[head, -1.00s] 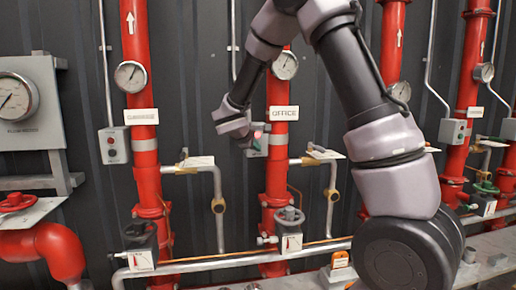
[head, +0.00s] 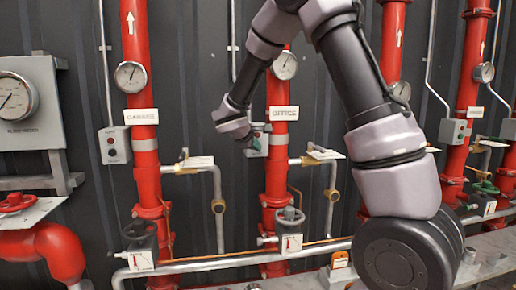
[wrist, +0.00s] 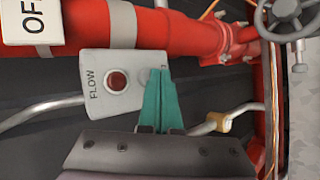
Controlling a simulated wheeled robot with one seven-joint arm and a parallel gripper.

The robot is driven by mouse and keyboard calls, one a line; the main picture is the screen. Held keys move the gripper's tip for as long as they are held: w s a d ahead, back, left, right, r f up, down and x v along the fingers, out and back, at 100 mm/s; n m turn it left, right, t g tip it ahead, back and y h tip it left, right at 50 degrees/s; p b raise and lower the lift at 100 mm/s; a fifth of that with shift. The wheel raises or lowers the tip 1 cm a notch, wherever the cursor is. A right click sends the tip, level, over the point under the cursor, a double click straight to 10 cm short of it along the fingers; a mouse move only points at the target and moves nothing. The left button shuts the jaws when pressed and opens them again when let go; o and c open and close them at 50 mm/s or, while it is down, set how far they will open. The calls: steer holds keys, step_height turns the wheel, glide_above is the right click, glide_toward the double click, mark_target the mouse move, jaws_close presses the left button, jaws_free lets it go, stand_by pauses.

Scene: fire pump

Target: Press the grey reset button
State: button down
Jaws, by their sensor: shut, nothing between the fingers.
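The small grey FLOW box (wrist: 104,62) is mounted beside the OFFICE pipe. In the wrist view it carries a red round button (wrist: 117,80) and, beside it, a grey button (wrist: 143,75) largely hidden by my fingers. My gripper (wrist: 161,72) is shut and empty, its teal fingertips over the grey button's place. I cannot tell whether they touch it. In the head view my gripper (head: 256,134) is in front of the same box (head: 264,149), covering much of its face.
The red OFFICE pipe (head: 278,175) runs right beside the box. A gauge (head: 285,65) sits above, and a handwheel valve (head: 290,222) below. A silver side pipe with a sign plate (head: 322,152) juts out to the right. The GARAGES pipe (head: 149,182) stands left.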

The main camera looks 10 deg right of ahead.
steer(key=shift+s, duration=0.45)
steer(key=shift+s, duration=0.1)
steer(key=s, duration=0.4)
steer(key=shift+s, duration=0.4)
stand_by(0.3)
steer(key=s+d+r+m+g+y, duration=0.2)
steer(key=s+d+r+m+g, duration=0.35)
steer(key=s+d+m, duration=0.65)
steer(key=s+a+r+m+t+y, duration=0.1)
steer(key=s+a+r+m+y, duration=0.1)
steer(key=s, duration=0.6)
steer(key=s+a+r+m+t+y, duration=0.2)
steer(key=s+a+r+y, duration=0.1)
steer(key=s, duration=0.4)
steer(key=shift+s+r+m+y, duration=0.35)
steer(key=shift+r+y, duration=0.35)
steer(key=shift+r, duration=0.25)
